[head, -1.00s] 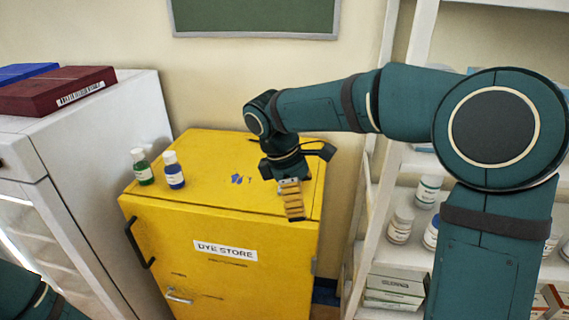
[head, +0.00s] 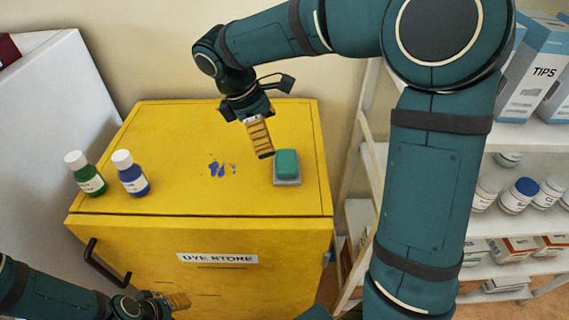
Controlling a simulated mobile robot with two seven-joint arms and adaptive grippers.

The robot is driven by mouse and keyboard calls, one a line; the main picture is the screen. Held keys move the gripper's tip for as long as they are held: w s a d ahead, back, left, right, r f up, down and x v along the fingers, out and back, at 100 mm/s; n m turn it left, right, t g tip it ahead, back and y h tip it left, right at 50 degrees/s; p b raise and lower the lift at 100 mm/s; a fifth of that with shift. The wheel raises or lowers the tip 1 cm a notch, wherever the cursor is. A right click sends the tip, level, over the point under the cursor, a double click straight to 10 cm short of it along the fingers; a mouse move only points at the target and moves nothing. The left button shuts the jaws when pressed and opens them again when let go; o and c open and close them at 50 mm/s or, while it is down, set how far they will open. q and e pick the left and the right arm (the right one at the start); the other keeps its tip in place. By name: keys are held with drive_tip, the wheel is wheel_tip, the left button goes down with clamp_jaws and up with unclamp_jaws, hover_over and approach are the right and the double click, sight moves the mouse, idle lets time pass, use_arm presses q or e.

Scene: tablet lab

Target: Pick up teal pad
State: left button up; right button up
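The teal pad (head: 287,162) sits on a small grey dish (head: 288,182) near the right edge of the yellow cabinet top. My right gripper (head: 265,153) points down just left of the pad, with its tan ribbed fingertips close to the pad's left side in the picture. I cannot tell whether they touch it. Its fingers overlap from this angle, so their opening is unclear. My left gripper (head: 180,301) is low in front of the cabinet, away from the pad. Its opening is also unclear.
A green bottle (head: 87,174) and a blue bottle (head: 130,173) stand at the left of the yellow cabinet (head: 150,203). Blue splashes (head: 221,169) mark its top. A white shelf unit (head: 517,271) with bottles and boxes stands at right. The cabinet top's front middle is clear.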

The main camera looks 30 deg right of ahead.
sight(286, 159)
drive_tip(key=b+x, duration=0.1)
drive_tip(key=x, duration=0.8)
drive_tip(key=shift+d+f, duration=0.25)
drive_tip(key=c, duration=0.9)
